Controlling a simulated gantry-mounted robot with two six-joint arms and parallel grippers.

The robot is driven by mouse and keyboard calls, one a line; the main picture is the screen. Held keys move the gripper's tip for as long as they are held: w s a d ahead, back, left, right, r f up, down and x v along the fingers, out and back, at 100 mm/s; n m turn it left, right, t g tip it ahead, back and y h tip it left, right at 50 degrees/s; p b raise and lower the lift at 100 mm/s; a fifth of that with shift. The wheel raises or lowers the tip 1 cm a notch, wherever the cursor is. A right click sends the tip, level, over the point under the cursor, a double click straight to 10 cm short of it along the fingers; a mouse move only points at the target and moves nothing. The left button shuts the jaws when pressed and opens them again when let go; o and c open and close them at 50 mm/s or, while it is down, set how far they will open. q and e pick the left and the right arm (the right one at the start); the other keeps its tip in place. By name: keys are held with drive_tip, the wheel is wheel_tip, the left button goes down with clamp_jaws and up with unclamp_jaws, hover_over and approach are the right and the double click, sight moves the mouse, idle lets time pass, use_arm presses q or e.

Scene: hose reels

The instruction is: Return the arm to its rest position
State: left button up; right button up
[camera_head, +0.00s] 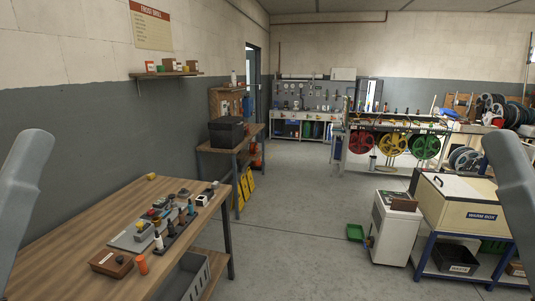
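My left arm (25,190) shows at the left edge as a grey link, upright and tilted. My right arm (512,190) shows at the right edge in the same way. Neither gripper is in view, so I cannot see their fingers or whether they hold anything. Both visible arm links are apart from the furniture in the picture. Three hose reels, red (361,142), yellow (392,144) and green (426,147), hang in a row on a rack at the back right.
A wooden workbench (75,235) with small tools and blocks stands at the left front. A cream warm box (458,203) on a blue-framed stand and a white cabinet (395,230) are at the right.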

wheel_tip(320, 180, up, 30)
drive_tip(key=p, duration=2.7)
